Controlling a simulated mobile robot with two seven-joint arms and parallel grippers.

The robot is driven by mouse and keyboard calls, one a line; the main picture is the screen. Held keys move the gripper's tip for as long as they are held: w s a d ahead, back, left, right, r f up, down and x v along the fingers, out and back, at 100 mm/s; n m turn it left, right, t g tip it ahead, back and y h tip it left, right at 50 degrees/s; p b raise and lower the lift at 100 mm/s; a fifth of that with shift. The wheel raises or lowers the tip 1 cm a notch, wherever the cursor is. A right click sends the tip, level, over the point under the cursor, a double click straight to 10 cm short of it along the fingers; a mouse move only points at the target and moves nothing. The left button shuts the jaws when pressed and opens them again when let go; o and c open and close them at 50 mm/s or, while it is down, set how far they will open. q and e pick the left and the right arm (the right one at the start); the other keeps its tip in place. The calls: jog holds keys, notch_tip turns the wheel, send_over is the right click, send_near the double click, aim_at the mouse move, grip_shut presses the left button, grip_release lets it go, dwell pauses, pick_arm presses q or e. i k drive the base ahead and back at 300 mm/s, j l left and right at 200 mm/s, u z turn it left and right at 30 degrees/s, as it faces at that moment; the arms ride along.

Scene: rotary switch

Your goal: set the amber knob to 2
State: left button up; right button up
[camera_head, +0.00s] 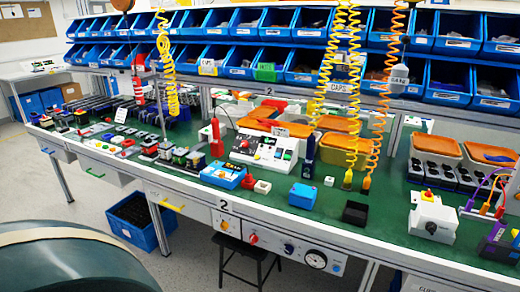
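A light grey panel (270,242) hangs under the front edge of the green-topped bench. A small yellow-orange knob (224,225), which looks like the amber knob, is at its left end. A red knob (253,238) and a dark blue knob (289,249) follow to the right, then a round dial gauge (316,260). The scale marks and the amber knob's pointer are too small to read. Neither of my grippers is in view, and nothing is seen touching the knob.
A dark stool (245,252) stands below the panel. A blue crate (140,220) is on the floor to the left. The bench top (262,212) carries boxes and devices, including a blue box (303,195). Coiled yellow and orange cords (375,120) hang over it.

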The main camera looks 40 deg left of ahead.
aim_at(224, 226)
jog(key=u, duration=1.6)
